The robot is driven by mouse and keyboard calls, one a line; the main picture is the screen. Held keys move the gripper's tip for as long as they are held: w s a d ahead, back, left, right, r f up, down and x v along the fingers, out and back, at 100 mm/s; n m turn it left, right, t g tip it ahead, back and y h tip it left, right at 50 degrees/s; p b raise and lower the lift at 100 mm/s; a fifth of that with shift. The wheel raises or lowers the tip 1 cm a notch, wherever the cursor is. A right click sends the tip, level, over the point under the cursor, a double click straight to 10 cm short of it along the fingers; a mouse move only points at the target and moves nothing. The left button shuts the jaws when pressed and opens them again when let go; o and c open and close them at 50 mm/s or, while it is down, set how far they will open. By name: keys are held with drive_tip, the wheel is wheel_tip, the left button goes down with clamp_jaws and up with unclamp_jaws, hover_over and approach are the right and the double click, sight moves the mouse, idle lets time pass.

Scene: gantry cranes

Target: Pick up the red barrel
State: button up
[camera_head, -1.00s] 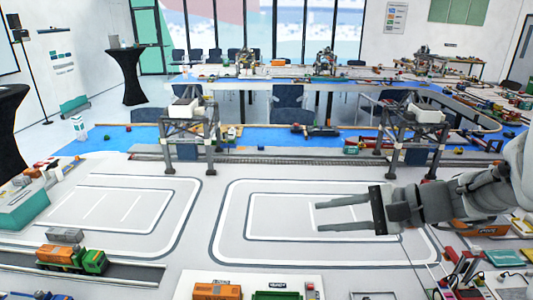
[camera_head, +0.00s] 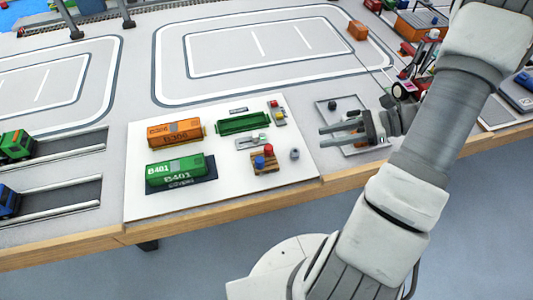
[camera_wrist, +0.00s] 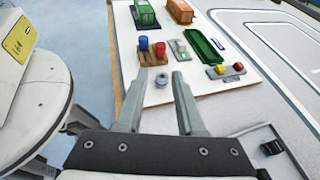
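The red barrel (camera_head: 268,149) stands upright on a small brown pallet (camera_head: 271,167), beside a blue barrel (camera_head: 259,161). In the wrist view the red barrel (camera_wrist: 161,48) is to the right of the blue barrel (camera_wrist: 143,43), beyond my fingertips. My gripper (camera_head: 322,138) is open and empty, to the right of the pallet and pointing left in the head view. In the wrist view my gripper (camera_wrist: 160,78) shows its two fingers apart, with a small grey ring-like part (camera_wrist: 162,79) seen between the tips.
The white board (camera_head: 225,199) also holds an orange container (camera_head: 175,132), a green container (camera_head: 177,169), a green open tray (camera_head: 242,123) and a plate with red and yellow knobs (camera_head: 277,113). A red-and-white machine (camera_head: 415,75) stands behind my gripper. The table's wooden edge (camera_head: 90,244) is in front.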

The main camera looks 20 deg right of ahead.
sight(270, 147)
drive_tip(key=b+x, duration=0.3)
drive_tip(key=x, duration=1.3)
drive_tip(key=shift+f, duration=0.1)
drive_tip(key=shift+d, duration=0.1)
clamp_jaws()
